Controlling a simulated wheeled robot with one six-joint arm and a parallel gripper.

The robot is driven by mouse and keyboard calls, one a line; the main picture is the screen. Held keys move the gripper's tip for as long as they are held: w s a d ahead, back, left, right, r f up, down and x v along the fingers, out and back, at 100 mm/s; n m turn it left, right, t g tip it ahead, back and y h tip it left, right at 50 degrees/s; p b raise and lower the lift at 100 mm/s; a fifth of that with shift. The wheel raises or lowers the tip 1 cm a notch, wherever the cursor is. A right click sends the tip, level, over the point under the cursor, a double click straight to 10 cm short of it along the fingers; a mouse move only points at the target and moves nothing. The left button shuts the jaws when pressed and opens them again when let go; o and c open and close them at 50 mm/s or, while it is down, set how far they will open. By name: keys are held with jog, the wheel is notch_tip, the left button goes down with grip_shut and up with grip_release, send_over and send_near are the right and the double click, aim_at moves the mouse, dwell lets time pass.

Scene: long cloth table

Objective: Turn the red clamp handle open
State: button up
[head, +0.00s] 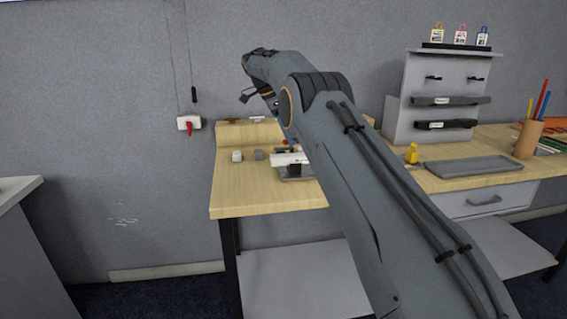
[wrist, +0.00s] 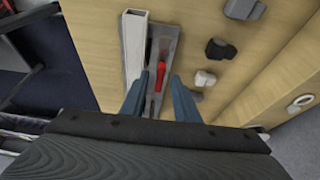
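The red clamp handle (wrist: 161,76) lies lengthwise on a grey metal plate (wrist: 169,46) beside a white square bar (wrist: 134,48) in the wrist view. My gripper (wrist: 159,88) is open, and its two blue-grey fingers appear on either side of the handle's near end. I cannot tell how far above the handle the fingertips are, and no contact is clear. In the head view the white bar (head: 288,159) and plate are on the wooden table, partly behind my arm. My gripper (head: 262,97) shows there above the table's back left part.
Small grey and white blocks (head: 237,156) stand left of the clamp on the table (head: 250,195). A wall box with a red lever (head: 189,127) hangs behind. A grey tray (head: 473,167), yellow object (head: 412,153) and pencil cup (head: 527,139) are to the right.

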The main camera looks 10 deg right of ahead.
jog(key=shift+s+r, duration=0.1)
jog(key=shift+r, duration=0.05)
jog(key=n+p, duration=0.1)
jog(key=n+t+p, duration=0.1)
jog(key=n+p, duration=0.1)
jog(key=n, duration=0.1)
jog(key=shift+s+r+t, duration=0.1)
jog(key=shift+s+t, duration=0.15)
jog(key=shift+t, duration=0.05)
jog(key=s+d+r+n+t+y+p, duration=0.1)
jog(key=s+r+n+t+y+p, duration=0.25)
jog(key=r+n+p, duration=0.6)
jog(key=s+a+f+n+g+b, duration=0.1)
jog(key=s+a+f+n+b, duration=0.1)
jog(key=s+f+b, duration=0.3)
jog(key=s+a+f+n+g+y+b, duration=0.1)
jog(key=s+a+f+b, duration=0.3)
jog(key=s, duration=0.7)
jog(key=s+a+f+n+g+b, duration=0.1)
jog(key=s+a+f+n+b, duration=0.2)
jog(key=s+f+b, duration=0.3)
jog(key=shift+s+f+b, duration=0.3)
jog(key=shift+s+b, duration=0.2)
jog(key=shift+s, duration=0.7)
jog(key=shift+y, duration=0.25)
